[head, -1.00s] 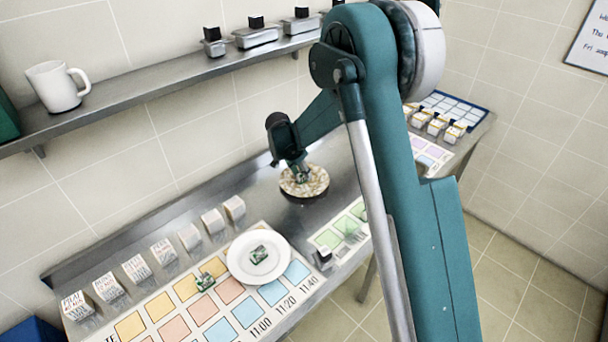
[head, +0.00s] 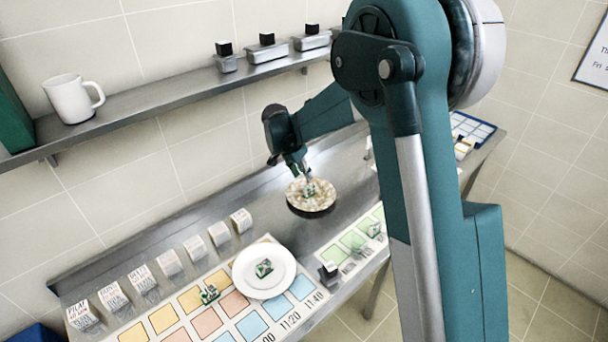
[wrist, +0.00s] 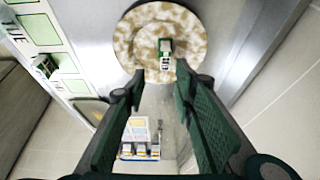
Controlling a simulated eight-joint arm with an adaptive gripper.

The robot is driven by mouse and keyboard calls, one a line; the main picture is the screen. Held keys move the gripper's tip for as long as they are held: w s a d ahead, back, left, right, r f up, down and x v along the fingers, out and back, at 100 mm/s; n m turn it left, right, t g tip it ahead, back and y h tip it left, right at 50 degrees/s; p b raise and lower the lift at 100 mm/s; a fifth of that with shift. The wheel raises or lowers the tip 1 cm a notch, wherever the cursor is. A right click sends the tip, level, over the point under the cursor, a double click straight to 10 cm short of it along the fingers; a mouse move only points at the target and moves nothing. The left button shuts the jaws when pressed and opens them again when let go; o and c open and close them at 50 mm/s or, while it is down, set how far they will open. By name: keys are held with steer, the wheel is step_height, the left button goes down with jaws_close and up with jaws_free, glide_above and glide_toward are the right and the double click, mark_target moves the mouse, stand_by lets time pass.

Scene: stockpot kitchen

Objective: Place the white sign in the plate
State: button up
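A small white-and-green sign-like block (head: 311,191) stands on a round speckled plate (head: 296,201); in the wrist view the block (wrist: 165,47) is on the right part of the speckled plate (wrist: 130,40). My gripper (wrist: 160,86) is open, its two fingers apart with nothing between them. In the head view my gripper (head: 303,168) is just above the block. A white plate (head: 248,286) at the front holds another small green-and-white piece (head: 264,268). Several white lettered signs (head: 140,279) stand in a row along the back left. Which one is the task's white sign, I cannot tell.
A mat with coloured squares (head: 207,322) lies at the counter's front, with a green piece (head: 209,293) on it. A dark block (head: 328,272) stands right of the white plate. A wall shelf (head: 160,95) with a mug (head: 72,98) is above.

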steer(key=shift+d, duration=0.1)
stand_by(0.7)
steer(key=s+d+r+n+t+y, duration=0.15)
steer(key=s+d+r+n, duration=0.35)
steer(key=s+d+r, duration=1.4)
steer(key=s+d+n+t, duration=0.1)
steer(key=s+d, duration=0.3)
steer(key=s, duration=0.9)
steer(key=s+d+f+n+t+y, duration=0.1)
steer(key=s+d+n, duration=0.2)
steer(key=s, duration=1.1)
steer(key=shift+d+f, duration=0.15)
steer(key=shift+d, duration=0.3)
